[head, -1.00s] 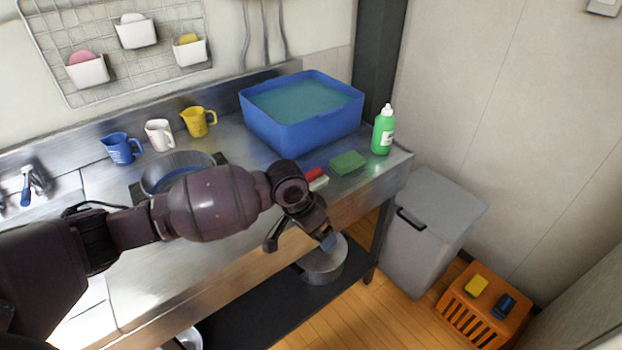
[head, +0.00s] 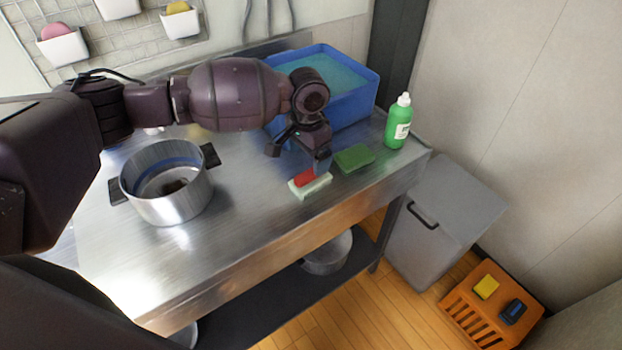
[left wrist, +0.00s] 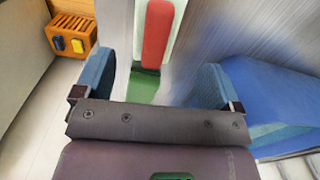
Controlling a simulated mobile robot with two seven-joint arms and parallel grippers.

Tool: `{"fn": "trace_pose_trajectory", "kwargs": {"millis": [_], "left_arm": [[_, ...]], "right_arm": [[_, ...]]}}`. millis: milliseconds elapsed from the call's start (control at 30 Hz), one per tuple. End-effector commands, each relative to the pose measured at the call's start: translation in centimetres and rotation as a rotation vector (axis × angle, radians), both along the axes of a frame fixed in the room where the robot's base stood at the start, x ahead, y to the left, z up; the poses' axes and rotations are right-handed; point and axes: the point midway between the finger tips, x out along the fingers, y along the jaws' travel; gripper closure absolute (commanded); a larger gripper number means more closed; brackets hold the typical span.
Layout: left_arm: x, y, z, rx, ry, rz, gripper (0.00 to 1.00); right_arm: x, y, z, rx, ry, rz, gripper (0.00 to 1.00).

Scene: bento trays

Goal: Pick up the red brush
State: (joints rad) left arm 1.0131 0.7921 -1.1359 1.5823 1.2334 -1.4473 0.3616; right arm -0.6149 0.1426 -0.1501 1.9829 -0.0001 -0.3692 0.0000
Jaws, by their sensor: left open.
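The red brush (head: 304,179) lies on the steel counter near its front edge, with a red back and pale bristles below. In the left wrist view the red brush (left wrist: 158,32) shows at the top centre, between the lines of the two fingers. My left gripper (head: 297,157) is open and empty, just above and behind the brush, with one fingertip partly overlapping it in the head view. In the left wrist view the blue pads of the left gripper (left wrist: 155,82) stand wide apart, with the brush ahead of them. My right gripper is not in view.
A green sponge (head: 354,158) lies right beside the brush. A blue tub (head: 352,112) of water stands behind, a green bottle (head: 398,125) to the right. A steel pot (head: 165,195) sits to the left. An orange crate (head: 490,318) and grey bin (head: 445,220) stand on the floor.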

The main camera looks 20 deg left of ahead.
Motion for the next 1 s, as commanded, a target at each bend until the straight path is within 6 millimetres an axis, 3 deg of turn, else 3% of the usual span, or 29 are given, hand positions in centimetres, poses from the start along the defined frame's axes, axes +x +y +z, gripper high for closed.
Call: {"fn": "trace_pose_trajectory", "kwargs": {"millis": [333,600,867,1000], "left_arm": [[-0.1,-0.3,-2.8,-0.001,0.001,-0.001,0.11],[-0.3,-0.6,-6.4,-0.001,0.001,-0.001,0.11],[-0.3,-0.6,-6.8,-0.001,-0.001,-0.002,0.11],[-0.3,-0.6,-6.8,-0.001,-0.001,-0.002,0.29]], "right_arm": [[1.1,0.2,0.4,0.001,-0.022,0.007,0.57],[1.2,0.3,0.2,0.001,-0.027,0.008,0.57],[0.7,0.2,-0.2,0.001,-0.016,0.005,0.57],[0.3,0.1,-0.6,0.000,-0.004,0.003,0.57]]}}
